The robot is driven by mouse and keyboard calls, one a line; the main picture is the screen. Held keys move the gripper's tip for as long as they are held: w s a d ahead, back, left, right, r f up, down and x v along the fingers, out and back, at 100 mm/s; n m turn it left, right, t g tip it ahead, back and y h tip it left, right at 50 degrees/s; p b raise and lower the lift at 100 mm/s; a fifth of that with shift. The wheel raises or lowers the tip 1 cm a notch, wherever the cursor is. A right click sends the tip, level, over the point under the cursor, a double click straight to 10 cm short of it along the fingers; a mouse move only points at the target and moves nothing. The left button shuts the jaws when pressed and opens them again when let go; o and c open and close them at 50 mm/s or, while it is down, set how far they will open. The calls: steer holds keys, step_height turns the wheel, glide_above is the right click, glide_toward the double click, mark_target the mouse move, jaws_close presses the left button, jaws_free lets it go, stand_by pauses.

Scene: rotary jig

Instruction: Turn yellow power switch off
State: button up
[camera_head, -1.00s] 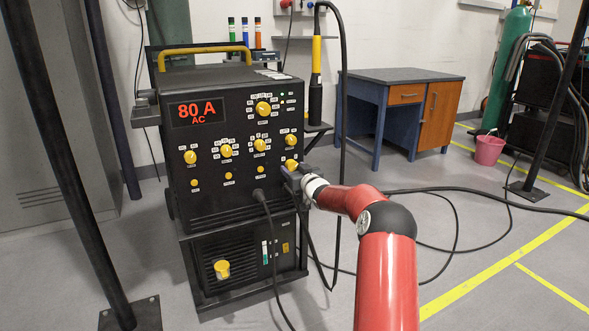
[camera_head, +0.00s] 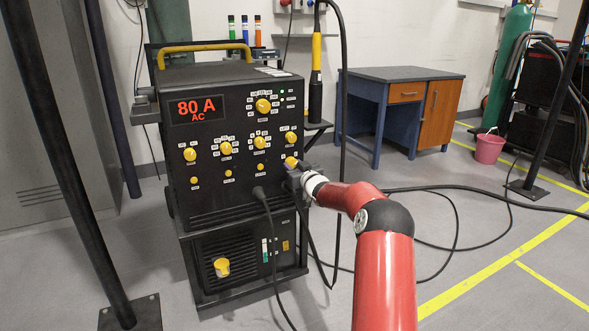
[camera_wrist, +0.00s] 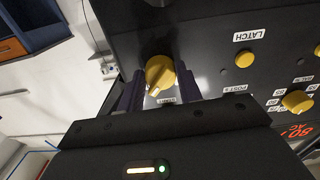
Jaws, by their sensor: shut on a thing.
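A black welding machine (camera_head: 215,205) stands on the left with several yellow knobs on its front. My gripper (camera_head: 296,165) is at the right edge of that panel. In the wrist view, my gripper (camera_wrist: 160,84) is shut on a yellow rotary knob (camera_wrist: 158,72), one dark finger on each side. The knob also shows in the head view (camera_head: 291,161). Its pointer ridge is tilted in the wrist view, and the label below it is partly hidden. A larger yellow switch (camera_head: 222,268) sits on the lower unit, away from my gripper. The red display (camera_head: 197,109) reads 80 A AC.
A yellow knob labelled LATCH (camera_wrist: 244,59) is beside the held knob. A black cable (camera_head: 268,220) hangs from the front panel. A torch (camera_head: 316,75) stands beside the machine.

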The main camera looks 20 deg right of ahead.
steer(key=n+b, duration=0.1)
steer(key=n, duration=0.1)
steer(key=n+b, duration=0.1)
steer(key=b, duration=0.1)
steer(key=shift+f+n, duration=0.2)
steer(key=shift+n, duration=0.2)
steer(key=n+b, duration=0.3)
steer(key=n, duration=0.1)
steer(key=shift+n, duration=0.3)
steer(key=n+b, duration=0.2)
steer(key=n, duration=0.2)
steer(key=shift+n+b, duration=0.3)
steer(key=shift+b, duration=0.1)
steer(key=shift+d+r+n+b, duration=0.15)
steer(key=shift+n+b, duration=1)
steer(key=shift+n, duration=1.05)
steer(key=o, duration=1)
steer(key=shift+r, duration=0.1)
steer(key=shift+s+d+b, duration=0.1)
steer(key=shift+s+b, duration=0.6)
steer(key=shift+s, duration=3.25)
